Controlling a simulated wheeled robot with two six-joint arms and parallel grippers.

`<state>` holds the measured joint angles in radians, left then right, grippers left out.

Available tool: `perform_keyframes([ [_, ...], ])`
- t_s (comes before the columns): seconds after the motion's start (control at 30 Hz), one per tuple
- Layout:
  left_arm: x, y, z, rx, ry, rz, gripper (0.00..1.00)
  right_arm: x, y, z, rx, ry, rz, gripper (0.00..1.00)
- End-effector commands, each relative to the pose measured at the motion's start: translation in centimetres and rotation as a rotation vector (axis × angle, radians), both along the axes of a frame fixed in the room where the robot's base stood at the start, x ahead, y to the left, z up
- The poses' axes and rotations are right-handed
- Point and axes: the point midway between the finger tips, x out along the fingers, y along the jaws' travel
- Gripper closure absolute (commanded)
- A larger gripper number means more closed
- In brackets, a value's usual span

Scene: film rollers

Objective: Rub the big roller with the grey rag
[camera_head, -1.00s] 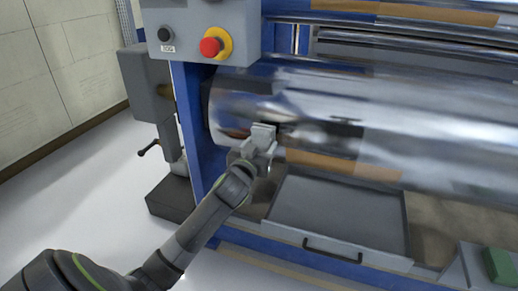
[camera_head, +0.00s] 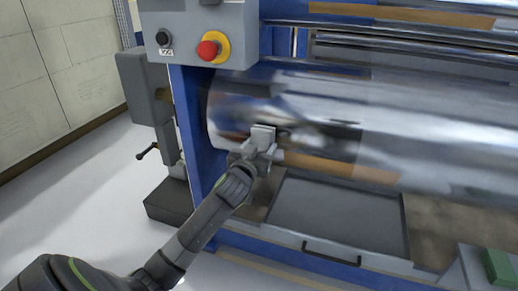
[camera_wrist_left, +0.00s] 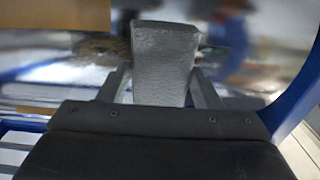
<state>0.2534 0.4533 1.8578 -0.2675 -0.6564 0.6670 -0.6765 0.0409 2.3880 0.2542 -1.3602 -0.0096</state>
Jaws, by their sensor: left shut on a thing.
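The big roller (camera_head: 420,125) is a wide shiny metal cylinder lying across the blue machine in the head view. Its surface looks smeared by reflections. My left gripper (camera_head: 262,147) is in front of the roller's left part, its fingers pointing at it. It is shut on the grey rag (camera_head: 263,134), a folded pad that also shows upright between the fingers in the left wrist view (camera_wrist_left: 165,62). The rag is at or very close to the roller's face; I cannot tell if it touches. My right gripper is not in view.
A control box with a red stop button (camera_head: 209,50) hangs above the roller's left end. A blue frame post (camera_head: 199,150) stands left of the arm. Below is a grey tray (camera_head: 340,215) with a black handle. A green block (camera_head: 498,266) sits at lower right.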

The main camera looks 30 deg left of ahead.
Motion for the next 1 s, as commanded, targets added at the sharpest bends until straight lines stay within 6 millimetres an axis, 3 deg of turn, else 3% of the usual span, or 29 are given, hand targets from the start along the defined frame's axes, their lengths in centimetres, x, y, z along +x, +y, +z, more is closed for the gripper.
perform_keyframes([
  [0.63,1.1,0.2,0.1,0.0,-0.001,-0.001,0.6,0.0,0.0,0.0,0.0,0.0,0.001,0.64],
  [1.0,1.6,-2.7,0.1,-0.002,-0.001,-0.001,0.6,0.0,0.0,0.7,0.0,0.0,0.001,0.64],
])
